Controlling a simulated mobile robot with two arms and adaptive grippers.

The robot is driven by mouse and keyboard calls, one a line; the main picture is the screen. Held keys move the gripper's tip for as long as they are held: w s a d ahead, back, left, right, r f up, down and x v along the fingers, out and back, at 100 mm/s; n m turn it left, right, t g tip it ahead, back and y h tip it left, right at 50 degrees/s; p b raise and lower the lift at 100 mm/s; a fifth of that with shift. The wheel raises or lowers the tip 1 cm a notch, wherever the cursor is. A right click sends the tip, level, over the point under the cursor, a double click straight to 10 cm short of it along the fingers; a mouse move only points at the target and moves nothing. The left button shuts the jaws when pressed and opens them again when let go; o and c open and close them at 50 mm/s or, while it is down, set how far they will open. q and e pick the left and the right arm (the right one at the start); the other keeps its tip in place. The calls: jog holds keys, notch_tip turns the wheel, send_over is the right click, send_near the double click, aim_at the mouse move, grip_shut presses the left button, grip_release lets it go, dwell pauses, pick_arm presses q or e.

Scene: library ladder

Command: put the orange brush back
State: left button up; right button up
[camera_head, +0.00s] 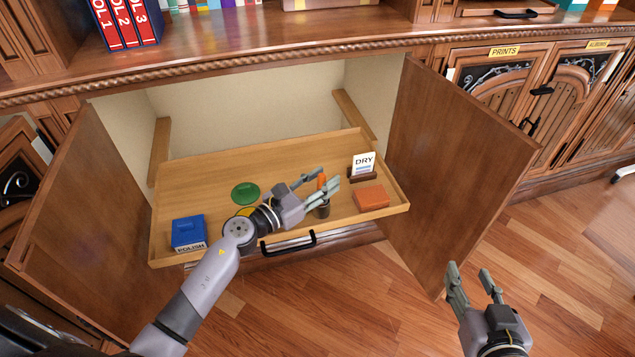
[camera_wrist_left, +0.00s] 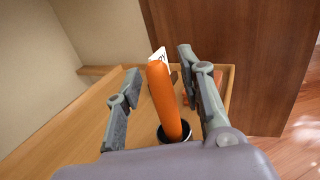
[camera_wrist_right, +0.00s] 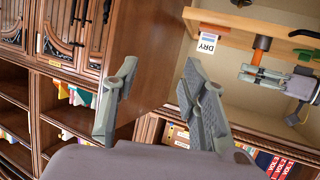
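The orange brush (camera_wrist_left: 165,100) shows as an upright orange handle whose lower end is inside a dark round cup (camera_head: 323,211) on the pull-out wooden tray (camera_head: 200,165). My left gripper (camera_head: 328,180) is open around the handle, with a finger on either side; in the left wrist view a gap shows between the left finger and the handle. The brush's lower part is hidden in the cup. The handle also shows in the right wrist view (camera_wrist_right: 262,45). My right gripper (camera_head: 473,275) is open and empty over the floor, right of the cabinet.
The tray also holds a blue POLISH box (camera_head: 188,233), a green disc (camera_head: 245,193), a DRY card (camera_head: 363,164) in a stand, and an orange block (camera_head: 371,197). Open cabinet doors stand left (camera_head: 85,210) and right (camera_head: 455,160).

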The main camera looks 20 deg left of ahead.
pick_arm(q)
jog(key=shift+r, duration=0.1)
jog(key=v, duration=1.2)
notch_tip(320, 180, up, 7)
jog(key=s+d+n+t+y, duration=0.1)
jog(key=n+t+y, duration=0.4)
jog(key=n, duration=1.5)
jog(key=s+d+n+g, duration=0.2)
jog(key=d+n, duration=0.1)
jog(key=n, duration=0.6)
jog(key=s+d+f+n+g, duration=0.1)
jog(key=s+d+n+g, duration=0.1)
jog(key=n, duration=0.8)
jog(key=d+g, duration=0.1)
jog(key=d, duration=0.1)
jog(key=shift+s+d+f+g+b, duration=0.15)
jog(key=shift+s+d+g+b, duration=0.15)
jog(key=shift+s, duration=0.1)
pick_arm(e)
jog(key=r, duration=0.1)
jog(key=t, duration=0.1)
jog(key=w+r, duration=0.1)
jog(key=shift+a+r+t+y, duration=0.3)
